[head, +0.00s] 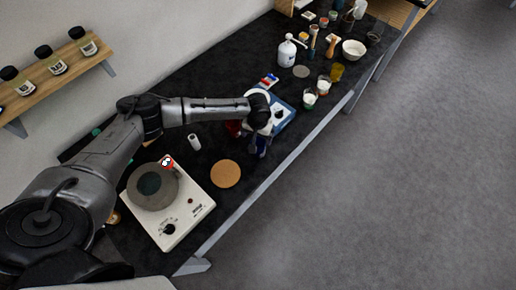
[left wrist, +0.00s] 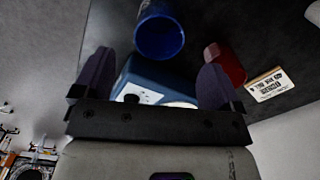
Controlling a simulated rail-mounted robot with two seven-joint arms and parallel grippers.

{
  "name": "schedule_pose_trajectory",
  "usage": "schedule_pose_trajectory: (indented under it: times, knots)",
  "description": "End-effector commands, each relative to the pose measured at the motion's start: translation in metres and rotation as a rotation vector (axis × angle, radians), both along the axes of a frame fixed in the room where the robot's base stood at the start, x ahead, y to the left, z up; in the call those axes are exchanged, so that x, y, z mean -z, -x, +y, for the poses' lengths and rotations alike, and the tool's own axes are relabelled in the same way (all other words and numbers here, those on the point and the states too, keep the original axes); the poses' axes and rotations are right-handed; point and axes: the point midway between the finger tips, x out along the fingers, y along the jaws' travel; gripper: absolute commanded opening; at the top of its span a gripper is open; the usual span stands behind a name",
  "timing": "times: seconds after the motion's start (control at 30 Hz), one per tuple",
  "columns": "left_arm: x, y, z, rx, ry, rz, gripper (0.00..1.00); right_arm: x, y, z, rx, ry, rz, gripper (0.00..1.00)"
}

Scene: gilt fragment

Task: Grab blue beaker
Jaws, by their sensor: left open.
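The blue beaker (left wrist: 160,38) shows in the left wrist view, its round rim facing the camera, just beyond and between the fingertips. My left gripper (left wrist: 155,78) is open, with one dark finger on each side and nothing gripped. In the head view my left gripper (head: 260,148) hangs over the dark bench beside the blue-and-white scale. It hides most of that spot, and I cannot clearly tell the beaker from the fingers there. My right gripper is not in view.
A blue-and-white scale (head: 283,115) lies close behind the gripper. A red object (left wrist: 228,64) stands beside the beaker. A hotplate (head: 188,218), a cork disc (head: 226,174) and a small white cylinder (head: 194,142) are nearer. A white bottle (head: 287,50) and several vessels stand farther back.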

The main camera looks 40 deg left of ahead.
Motion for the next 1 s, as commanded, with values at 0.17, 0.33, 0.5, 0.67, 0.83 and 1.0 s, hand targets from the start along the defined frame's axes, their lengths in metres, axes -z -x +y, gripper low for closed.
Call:
schedule_pose_trajectory:
  times: [0.17, 0.33, 0.5, 0.67, 0.83, 1.0]
  knots:
    - [0.007, 0.0, 0.0, 0.001, 0.0, 0.0, 0.91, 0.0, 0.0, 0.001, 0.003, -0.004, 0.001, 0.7]
    - [0.026, -0.001, 0.0, 0.0, -0.002, 0.002, 0.91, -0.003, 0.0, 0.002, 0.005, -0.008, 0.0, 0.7]
    - [0.048, -0.001, 0.0, 0.0, 0.0, 0.002, 0.91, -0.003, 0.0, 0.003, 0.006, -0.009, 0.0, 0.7]
    - [0.057, -0.001, 0.0, 0.001, 0.0, 0.001, 0.91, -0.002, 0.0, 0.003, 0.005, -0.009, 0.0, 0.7]
    - [0.058, -0.001, 0.0, 0.001, 0.0, 0.0, 0.91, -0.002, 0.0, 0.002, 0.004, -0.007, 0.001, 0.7]
    - [0.058, -0.001, 0.0, 0.001, 0.0, 0.0, 0.82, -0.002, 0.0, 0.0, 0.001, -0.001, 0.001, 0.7]
